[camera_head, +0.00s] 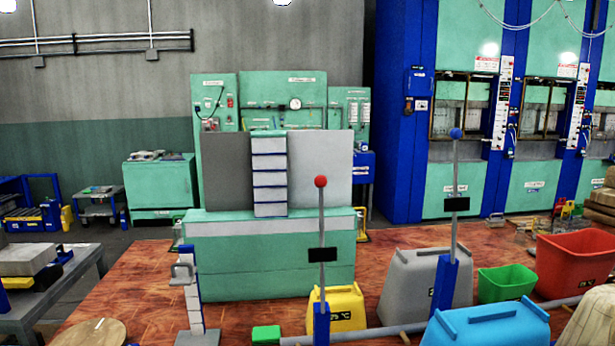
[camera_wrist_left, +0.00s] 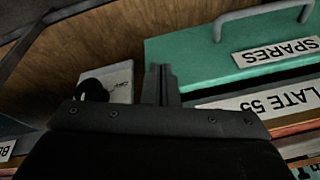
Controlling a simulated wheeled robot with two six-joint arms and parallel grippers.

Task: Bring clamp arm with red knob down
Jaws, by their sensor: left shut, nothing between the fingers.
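The red-knob arm is not in that view. My right gripper is not in view.
In the wrist view a green box labelled SPARES (camera_wrist_left: 225,58) lies right of the fingers. In the head view, grey (camera_head: 397,284) and yellow (camera_head: 345,305) bins stand behind the arms; blue (camera_head: 485,328), green (camera_head: 507,281) and red (camera_head: 575,262) bins are at right.

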